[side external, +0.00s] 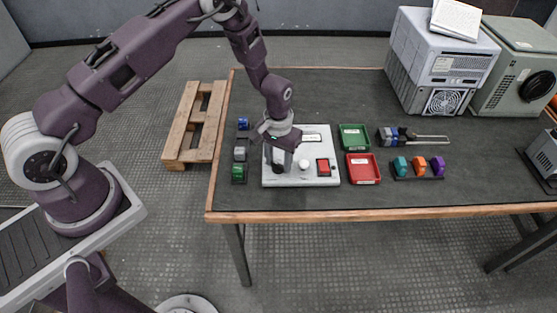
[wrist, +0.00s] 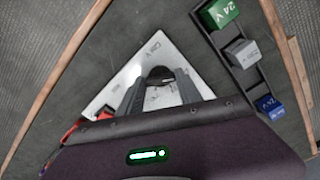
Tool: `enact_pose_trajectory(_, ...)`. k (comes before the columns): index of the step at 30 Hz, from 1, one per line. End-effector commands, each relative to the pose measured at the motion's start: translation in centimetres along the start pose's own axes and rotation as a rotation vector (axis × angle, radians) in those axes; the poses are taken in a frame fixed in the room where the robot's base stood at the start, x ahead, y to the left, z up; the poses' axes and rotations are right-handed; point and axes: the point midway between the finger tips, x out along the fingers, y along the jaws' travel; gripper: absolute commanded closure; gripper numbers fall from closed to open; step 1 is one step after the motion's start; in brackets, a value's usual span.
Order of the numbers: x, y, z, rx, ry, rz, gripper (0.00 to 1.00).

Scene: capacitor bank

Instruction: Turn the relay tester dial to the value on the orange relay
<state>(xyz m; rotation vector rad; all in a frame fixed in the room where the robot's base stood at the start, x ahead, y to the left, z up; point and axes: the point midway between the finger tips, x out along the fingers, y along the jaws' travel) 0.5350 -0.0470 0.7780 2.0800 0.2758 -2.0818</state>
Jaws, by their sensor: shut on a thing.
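The relay tester (side external: 312,142) is a white panel near the table's left end; it also shows in the wrist view (wrist: 128,75). My gripper (side external: 279,166) points down over its left part. In the wrist view, my gripper (wrist: 160,78) has its fingers on either side of the black dial (wrist: 160,72) and is shut on it. The fingers hide much of the dial, and its setting cannot be read. The orange relay (side external: 420,165) stands in a dark rack at the right, between a teal and a purple relay. Its value is too small to read.
A rack left of the tester holds blue (side external: 243,124), grey (side external: 240,153) and green (side external: 238,172) relays. The tester has a white knob (side external: 304,165) and a red part (side external: 323,167). Green (side external: 353,137) and red (side external: 362,168) trays lie right of it. Large boxes stand at the back right.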

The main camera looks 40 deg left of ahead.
Motion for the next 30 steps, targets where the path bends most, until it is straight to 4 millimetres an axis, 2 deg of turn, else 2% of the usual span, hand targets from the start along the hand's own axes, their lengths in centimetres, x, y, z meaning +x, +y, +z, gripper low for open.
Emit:
enact_pose_trajectory(14,-0.1,0.1,-0.2,-0.016,0.004,0.002,0.99)
enact_pose_trajectory(15,-0.1,0.1,-0.2,-0.016,0.004,0.002,0.56)
enact_pose_trajectory(18,-0.1,0.1,-0.1,-0.016,0.003,0.002,0.37)
enact_pose_trajectory(27,-0.1,0.0,-0.1,-0.014,0.002,0.001,0.36)
enact_pose_trajectory(30,-1.4,0.1,-0.2,-0.014,0.006,0.002,0.36)
